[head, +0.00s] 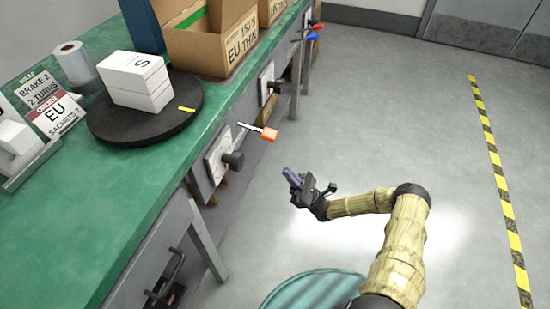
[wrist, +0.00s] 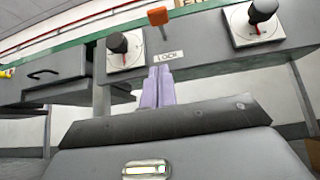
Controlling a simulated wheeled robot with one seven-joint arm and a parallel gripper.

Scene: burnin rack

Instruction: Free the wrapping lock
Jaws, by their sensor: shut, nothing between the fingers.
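The lock is a lever with an orange grip (head: 265,133) on a thin metal shaft, sticking out from the bench front between two dials. In the wrist view its orange grip (wrist: 158,16) stands above a white LOCK label (wrist: 168,57). My gripper (head: 289,176) is shut and empty, in open air in front of the bench and apart from the lever. In the wrist view its pale purple fingers (wrist: 158,87) are together, below the LOCK label. A black turntable (head: 125,128) on the bench carries stacked white boxes (head: 137,80).
Black knobs on white dials flank the lever, a nearer one (head: 233,160) and a farther one (head: 275,87). A drawer handle (head: 166,281) juts out lower down. Cartons (head: 215,38) and an order sign (head: 52,105) stand on the green bench.

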